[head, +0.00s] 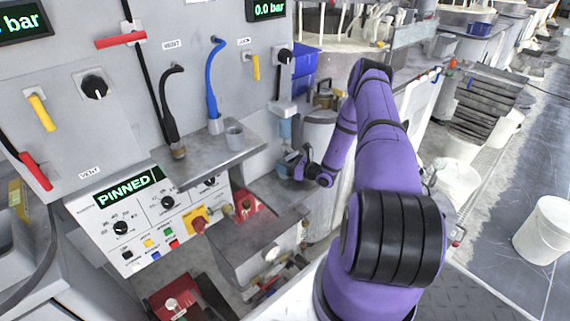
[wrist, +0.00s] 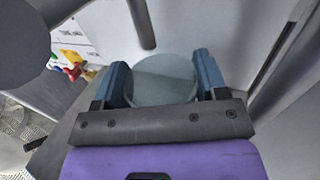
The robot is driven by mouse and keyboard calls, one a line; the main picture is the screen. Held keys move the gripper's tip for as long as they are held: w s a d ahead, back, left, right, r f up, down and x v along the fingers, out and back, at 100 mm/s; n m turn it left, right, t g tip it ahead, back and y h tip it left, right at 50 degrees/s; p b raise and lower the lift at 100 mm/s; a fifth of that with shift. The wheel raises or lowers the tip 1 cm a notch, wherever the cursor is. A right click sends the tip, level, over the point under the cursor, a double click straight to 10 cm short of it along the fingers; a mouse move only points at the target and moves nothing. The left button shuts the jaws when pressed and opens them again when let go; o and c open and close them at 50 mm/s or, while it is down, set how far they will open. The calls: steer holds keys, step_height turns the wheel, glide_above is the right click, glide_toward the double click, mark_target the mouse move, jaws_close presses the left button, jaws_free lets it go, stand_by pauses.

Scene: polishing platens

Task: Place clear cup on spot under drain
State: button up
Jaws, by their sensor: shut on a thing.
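My gripper (head: 291,160) is at the end of the purple arm, low beside the machine's right side. In the wrist view, its two blue-grey fingers (wrist: 163,82) are shut on the clear cup (wrist: 163,75), one on each side of its round, translucent form. A dark grey pipe (wrist: 142,22) ends just beyond the cup's far rim in that view; it looks like the drain. I cannot tell whether it is directly over the cup. The cup is too small to make out in the head view. The spot under the drain is not visible.
White buckets (head: 545,230) stand on the right.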

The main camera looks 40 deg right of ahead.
steer(key=o, duration=1)
steer(key=shift+f, duration=0.1)
steer(key=shift+s+d, duration=0.15)
steer(key=shift+s, duration=0.1)
steer(key=v, duration=1.1)
steer(key=shift+s+d, duration=0.1)
steer(key=shift+s, duration=0.15)
